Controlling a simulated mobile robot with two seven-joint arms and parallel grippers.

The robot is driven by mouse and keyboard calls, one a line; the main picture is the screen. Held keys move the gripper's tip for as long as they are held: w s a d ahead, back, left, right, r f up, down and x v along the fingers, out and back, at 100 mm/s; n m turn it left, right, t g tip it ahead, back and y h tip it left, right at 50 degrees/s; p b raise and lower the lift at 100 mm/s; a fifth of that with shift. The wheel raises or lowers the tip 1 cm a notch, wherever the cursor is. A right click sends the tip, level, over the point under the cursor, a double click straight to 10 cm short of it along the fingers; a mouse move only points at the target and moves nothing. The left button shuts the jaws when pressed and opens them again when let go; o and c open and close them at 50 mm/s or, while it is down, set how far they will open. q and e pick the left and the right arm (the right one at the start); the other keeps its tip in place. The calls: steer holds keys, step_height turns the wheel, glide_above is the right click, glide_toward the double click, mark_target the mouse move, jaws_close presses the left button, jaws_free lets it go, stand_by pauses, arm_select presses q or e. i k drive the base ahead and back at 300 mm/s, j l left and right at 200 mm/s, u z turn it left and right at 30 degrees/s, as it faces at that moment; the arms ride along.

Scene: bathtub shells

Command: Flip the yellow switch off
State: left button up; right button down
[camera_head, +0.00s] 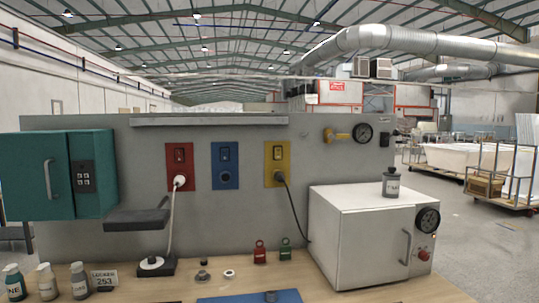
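The yellow switch plate (277,163) is fixed on the grey upright panel, right of the blue and red plates. Its small rocker (278,153) sits in the upper part; its position is too small to tell. A black plug with a dark cord is in the socket below the rocker, and the cord runs down beside the white cabinet. Neither of my grippers shows in the head view.
A blue plate (225,165) and a red plate (180,166) with a white plug are beside it. A teal locker (45,175), a grey shelf (137,219), a white cabinet (363,240) and several bottles surround the wooden bench (205,288). Space before the yellow plate looks clear.

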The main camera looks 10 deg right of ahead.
mark_target(277, 150)
steer(key=i, duration=0.95)
steer(key=j+u, duration=0.05)
steer(key=j, duration=0.05)
